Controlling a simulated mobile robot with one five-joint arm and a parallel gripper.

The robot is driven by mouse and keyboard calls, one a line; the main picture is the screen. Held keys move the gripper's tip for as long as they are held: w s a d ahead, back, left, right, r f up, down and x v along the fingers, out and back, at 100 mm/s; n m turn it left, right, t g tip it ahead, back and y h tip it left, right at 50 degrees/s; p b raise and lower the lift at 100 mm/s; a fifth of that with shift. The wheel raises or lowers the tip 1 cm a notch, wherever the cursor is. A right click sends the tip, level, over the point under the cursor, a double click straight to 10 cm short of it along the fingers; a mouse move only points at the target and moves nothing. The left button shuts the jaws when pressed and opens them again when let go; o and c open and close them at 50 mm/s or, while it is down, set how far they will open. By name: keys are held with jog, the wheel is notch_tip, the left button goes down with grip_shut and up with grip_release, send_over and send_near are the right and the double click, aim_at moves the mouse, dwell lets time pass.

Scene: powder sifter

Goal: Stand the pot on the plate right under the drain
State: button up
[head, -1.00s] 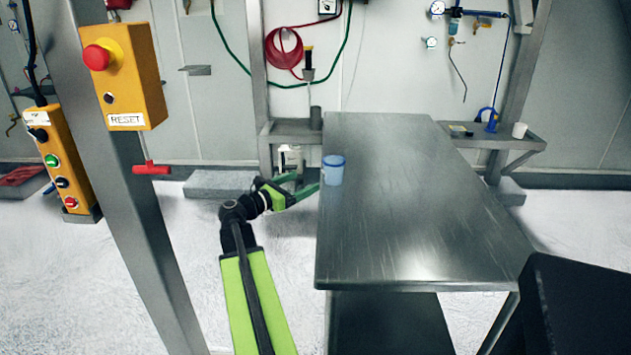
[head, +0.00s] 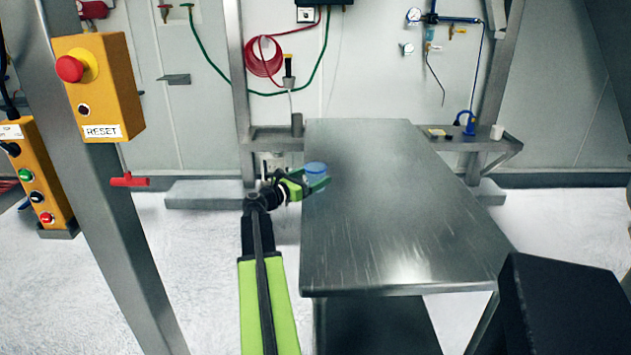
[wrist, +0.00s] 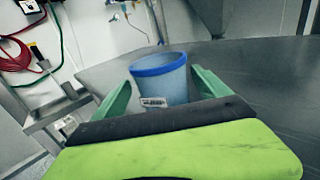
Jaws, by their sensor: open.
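The pot (head: 316,168) is a translucent bluish cup with a blue rim, upright at the left edge of the steel table. My gripper (head: 317,185) is open, with its green fingers at the pot. In the wrist view the pot (wrist: 163,82) stands between the two fingers, with a small white label on its side; its lower part is hidden by my gripper. I cannot tell whether the fingers touch it. A black and yellow fitting (head: 288,66) hangs above a left wall shelf (head: 270,139); I cannot tell whether these are the drain and its plate.
The steel table (head: 400,215) is otherwise bare. A grey cylinder (head: 297,124) stands on the left shelf. A right shelf (head: 490,146) holds a white cup (head: 497,132) and a blue item (head: 466,123). A steel post (head: 110,220) with yellow control boxes (head: 99,88) is at left.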

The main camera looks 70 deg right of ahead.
jog(key=x, duration=0.4)
jog(key=shift+s+d, duration=0.15)
jog(key=shift+s, duration=0.1)
jog(key=c, duration=1.6)
jog(key=shift+r+p, duration=0.5)
jog(key=shift+p, duration=0.05)
notch_tip(320, 180, up, 4)
jog(key=p, duration=0.4)
jog(key=s+a+r+p, duration=0.2)
jog(key=s+r+p, duration=0.9)
jog(key=shift+s+a+r+p, duration=0.15)
jog(key=shift+s+r+p, duration=0.05)
jog(key=shift+r+p, duration=0.2)
